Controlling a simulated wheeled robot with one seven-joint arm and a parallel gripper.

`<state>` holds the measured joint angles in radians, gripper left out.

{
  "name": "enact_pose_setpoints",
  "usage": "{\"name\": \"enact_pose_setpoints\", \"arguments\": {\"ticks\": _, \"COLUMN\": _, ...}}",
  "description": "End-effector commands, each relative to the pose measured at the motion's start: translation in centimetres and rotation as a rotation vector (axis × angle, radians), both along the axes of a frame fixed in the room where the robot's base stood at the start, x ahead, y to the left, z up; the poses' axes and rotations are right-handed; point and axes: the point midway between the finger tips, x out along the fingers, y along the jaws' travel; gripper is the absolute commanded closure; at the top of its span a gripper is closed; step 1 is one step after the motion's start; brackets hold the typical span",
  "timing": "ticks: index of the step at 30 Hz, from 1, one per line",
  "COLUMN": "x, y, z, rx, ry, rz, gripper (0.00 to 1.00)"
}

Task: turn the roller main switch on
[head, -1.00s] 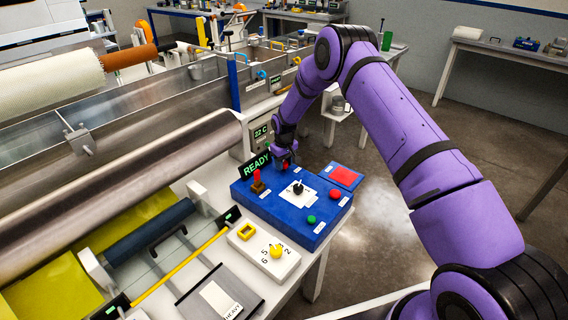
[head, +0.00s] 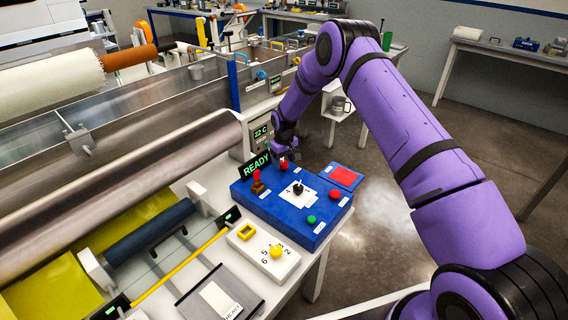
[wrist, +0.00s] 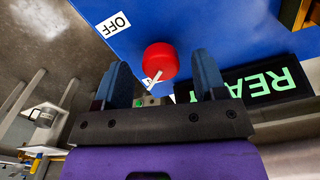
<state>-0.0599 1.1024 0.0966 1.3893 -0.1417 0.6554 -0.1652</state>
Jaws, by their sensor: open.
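The red round switch knob (head: 284,165) sits at the back of the blue control box (head: 245,192). In the wrist view the knob (wrist: 160,60) has a white pointer bar angled to the lower left. A white OFF label (wrist: 117,25) lies to its upper left; another white label beside the pointer is mostly hidden. My gripper (head: 287,154) is just above the knob in the head view. In the wrist view my gripper (wrist: 163,78) is open, with a blue-grey finger either side of the knob's line and the knob just beyond the tips, apparently untouched.
A READY display (head: 256,165) stands close beside the knob. The box also carries a red lever (head: 257,178), a black selector (head: 298,188), a green button (head: 311,219) and a red button (head: 335,195). A red-topped blue pad (head: 343,176) lies to the right.

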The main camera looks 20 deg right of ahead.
Motion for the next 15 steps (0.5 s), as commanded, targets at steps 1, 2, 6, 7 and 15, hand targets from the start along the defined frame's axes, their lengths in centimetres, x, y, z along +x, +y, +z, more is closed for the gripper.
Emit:
{"name": "enact_pose_setpoints", "arguments": {"ticks": 1, "x": 0.0, "y": 0.0, "z": 0.9, "rx": 0.000, "ry": -0.002, "rz": 0.000, "gripper": 0.35}}
{"name": "enact_pose_setpoints", "arguments": {"ticks": 2, "x": 0.0, "y": 0.0, "z": 1.5, "rx": 0.000, "ry": -0.002, "rz": 0.000, "gripper": 0.35}}
{"name": "enact_pose_setpoints", "arguments": {"ticks": 6, "x": 0.0, "y": 0.0, "z": 4.2, "rx": 0.000, "ry": -0.002, "rz": 0.000, "gripper": 0.35}}
{"name": "enact_pose_setpoints", "arguments": {"ticks": 7, "x": 0.0, "y": 0.0, "z": 4.8, "rx": -0.001, "ry": -0.001, "rz": 0.000, "gripper": 0.35}}
{"name": "enact_pose_setpoints", "arguments": {"ticks": 15, "x": 0.0, "y": 0.0, "z": 8.5, "rx": 0.000, "ry": 0.000, "rz": 0.000, "gripper": 0.35}}
